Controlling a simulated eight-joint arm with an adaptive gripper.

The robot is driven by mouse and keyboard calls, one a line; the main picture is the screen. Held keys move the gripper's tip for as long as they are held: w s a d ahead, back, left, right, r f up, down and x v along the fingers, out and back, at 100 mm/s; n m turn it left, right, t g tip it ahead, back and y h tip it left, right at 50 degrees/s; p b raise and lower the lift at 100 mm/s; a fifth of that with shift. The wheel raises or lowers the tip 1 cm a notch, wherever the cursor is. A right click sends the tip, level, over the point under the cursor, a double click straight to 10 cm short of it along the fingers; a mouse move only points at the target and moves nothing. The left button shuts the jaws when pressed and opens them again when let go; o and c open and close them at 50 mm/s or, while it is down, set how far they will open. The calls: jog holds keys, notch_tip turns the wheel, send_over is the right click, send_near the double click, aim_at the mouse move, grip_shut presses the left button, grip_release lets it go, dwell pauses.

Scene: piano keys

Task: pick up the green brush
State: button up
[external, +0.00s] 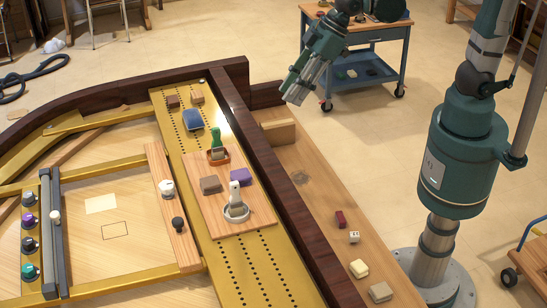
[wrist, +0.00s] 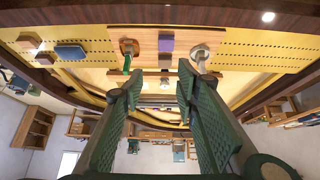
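The green brush (external: 215,138) stands with its handle up in an orange-brown dish (external: 227,159) on a wooden board over the perforated gold strip. In the wrist view the green brush (wrist: 127,63) shows left of centre, partly near the tip of my left finger. My gripper (external: 292,94) is above and to the right of the brush in the external view, clear of it. In the wrist view my gripper (wrist: 158,75) has its two green fingers spread apart with nothing between them.
A white-handled brush (external: 235,190) stands in a white dish. A brown block (external: 210,185), purple block (external: 240,176) and blue block (external: 193,122) lie nearby. A dark raised rail (external: 270,170) runs right of the strip. Small blocks lie on the right wooden ledge (external: 310,195).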

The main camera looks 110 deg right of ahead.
jog(key=w+d+f, duration=0.5)
jog(key=w+f, duration=0.1)
jog(key=w, duration=0.3)
send_near(216, 139)
jog(key=x, duration=0.2)
jog(key=shift+w+d+f, duration=0.1)
jog(key=shift+d+f, duration=0.35)
jog(key=shift+d, duration=0.05)
jog(key=shift+f, duration=0.1)
jog(key=shift+x, duration=1.25)
jog(key=shift+x, duration=2.6)
jog(key=shift+a, duration=0.1)
jog(key=shift+c, duration=0.7)
grip_shut()
